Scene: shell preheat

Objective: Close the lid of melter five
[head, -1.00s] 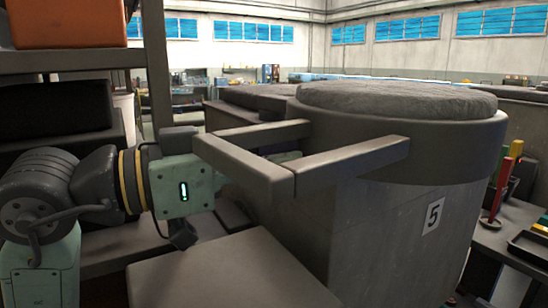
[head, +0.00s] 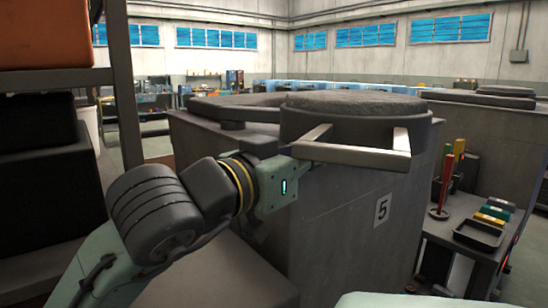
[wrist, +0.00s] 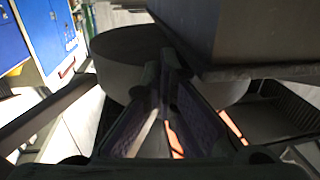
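Melter five is a grey body with a "5" label (head: 382,208). Its round lid (head: 356,103), thick with a rough grey top, sits over the body at the front right. A bar handle (head: 352,157) sticks out from the lid toward me. My gripper is at the handle's left end in the head view; its fingers are hidden there. In the wrist view my gripper (wrist: 161,68) has its fingertips together, with nothing visible between them. A round grey form (wrist: 125,60) is just beyond the tips. Contact with the handle cannot be told.
A flat grey arm (head: 235,103) lies on the melter top behind the lid. A shelf with an orange box (head: 45,35) and dark bins stands close on the left. A bench with a black tray (head: 478,234) and coloured tools is at the right. Other melters stand behind.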

